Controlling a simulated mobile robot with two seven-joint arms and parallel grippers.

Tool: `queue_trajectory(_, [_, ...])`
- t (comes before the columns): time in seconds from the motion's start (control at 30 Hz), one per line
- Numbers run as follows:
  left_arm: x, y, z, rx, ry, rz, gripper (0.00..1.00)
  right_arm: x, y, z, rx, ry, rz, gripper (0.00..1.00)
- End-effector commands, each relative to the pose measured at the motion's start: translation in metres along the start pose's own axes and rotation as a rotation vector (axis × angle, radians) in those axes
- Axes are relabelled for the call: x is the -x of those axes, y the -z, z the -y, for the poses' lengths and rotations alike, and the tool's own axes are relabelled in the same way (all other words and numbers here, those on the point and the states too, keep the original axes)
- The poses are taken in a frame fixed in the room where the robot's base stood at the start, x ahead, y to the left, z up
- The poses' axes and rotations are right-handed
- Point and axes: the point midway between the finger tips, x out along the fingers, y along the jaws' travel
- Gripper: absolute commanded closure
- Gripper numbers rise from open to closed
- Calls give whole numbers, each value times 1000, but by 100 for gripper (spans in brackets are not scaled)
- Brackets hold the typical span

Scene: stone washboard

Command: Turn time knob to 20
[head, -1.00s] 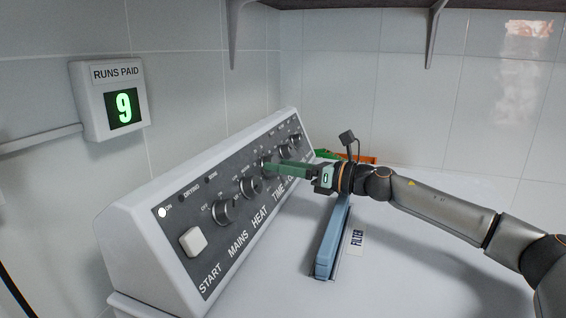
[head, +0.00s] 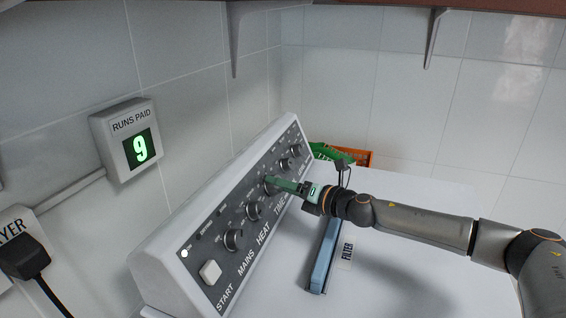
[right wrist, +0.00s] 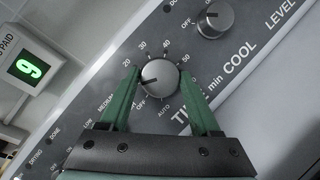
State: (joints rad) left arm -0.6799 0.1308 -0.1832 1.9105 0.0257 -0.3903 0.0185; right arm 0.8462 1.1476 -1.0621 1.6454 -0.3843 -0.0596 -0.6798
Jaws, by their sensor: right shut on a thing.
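The time knob (right wrist: 160,74) is a round silver knob on the dark sloping control panel (head: 222,262). In the right wrist view, its dark pointer line points left and slightly down, below the 20 mark (right wrist: 127,63) and above OFF. The left finger covers part of the scale there. My right gripper (right wrist: 163,88) has its green fingers on either side of the knob, shut on it. In the head view, my right gripper (head: 272,182) reaches the panel from the right and partly hides the knob. My left gripper is not in view.
The mains knob (head: 232,240) and heat knob (head: 253,211) lie nearer along the panel, the cool knob (right wrist: 214,20) beyond. A blue filter handle (head: 325,258) stands below my arm. A runs-paid display (head: 140,148) reads 9. Green and orange crates (head: 357,157) stand behind.

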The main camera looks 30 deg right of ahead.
Motion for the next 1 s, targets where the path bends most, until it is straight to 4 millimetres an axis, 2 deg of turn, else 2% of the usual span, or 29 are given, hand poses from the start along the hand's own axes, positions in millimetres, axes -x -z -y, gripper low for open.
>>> queue_trajectory(0.03, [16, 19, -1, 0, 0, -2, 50, 2, -6, -8, -40, 21, -3, 92])
queue_trajectory(0.3, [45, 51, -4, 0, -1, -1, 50, 1, -6, -8, -257, 123, 0, 92])
queue_trajectory(0.7, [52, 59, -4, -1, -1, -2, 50, -1, -3, -5, -525, 249, 2, 92])
queue_trajectory(1.0, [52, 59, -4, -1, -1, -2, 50, -1, -2, -4, -619, 295, 2, 92])
